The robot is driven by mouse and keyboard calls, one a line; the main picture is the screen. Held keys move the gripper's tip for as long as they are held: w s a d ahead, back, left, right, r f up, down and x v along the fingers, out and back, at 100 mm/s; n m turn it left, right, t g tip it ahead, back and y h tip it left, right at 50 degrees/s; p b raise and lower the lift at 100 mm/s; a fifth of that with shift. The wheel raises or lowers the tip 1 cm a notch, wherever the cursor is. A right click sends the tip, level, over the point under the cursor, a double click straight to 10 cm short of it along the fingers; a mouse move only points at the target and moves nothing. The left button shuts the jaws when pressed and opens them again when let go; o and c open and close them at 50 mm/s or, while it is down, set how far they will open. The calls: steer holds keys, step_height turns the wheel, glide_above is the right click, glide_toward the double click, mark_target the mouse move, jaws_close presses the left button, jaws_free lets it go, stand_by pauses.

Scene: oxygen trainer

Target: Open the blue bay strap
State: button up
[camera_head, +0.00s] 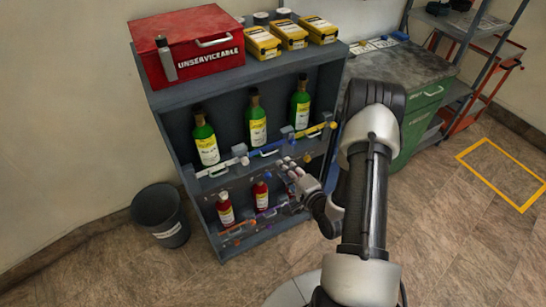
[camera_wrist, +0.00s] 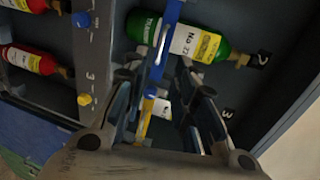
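The blue strap (camera_head: 262,149) runs across the middle green bottle (camera_head: 256,122) in the upper row of the grey rack. In the wrist view the blue strap (camera_wrist: 168,25) crosses the green bottle (camera_wrist: 205,44) near the top, with a pale handle (camera_wrist: 162,45) on it. My gripper (camera_head: 295,172) is in front of the rack, low and to the right of the blue strap. In the wrist view my gripper (camera_wrist: 168,103) is open, its fingers apart. The yellow strap (camera_wrist: 145,122) shows behind and between them. No contact with the blue strap is visible.
A yellow strap (camera_head: 316,129) crosses the right bay and a white strap (camera_head: 214,170) the left one. Red bottles (camera_head: 226,209) stand on the lower shelf. A blue knob (camera_wrist: 81,19) and yellow knob (camera_wrist: 84,99) project.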

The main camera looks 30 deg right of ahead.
steer(key=b+x, duration=0.2)
steer(key=x, duration=0.7)
steer(key=shift+w, duration=0.25)
steer(key=shift+c, duration=0.2)
steer(key=shift+f, duration=0.1)
jaws_close()
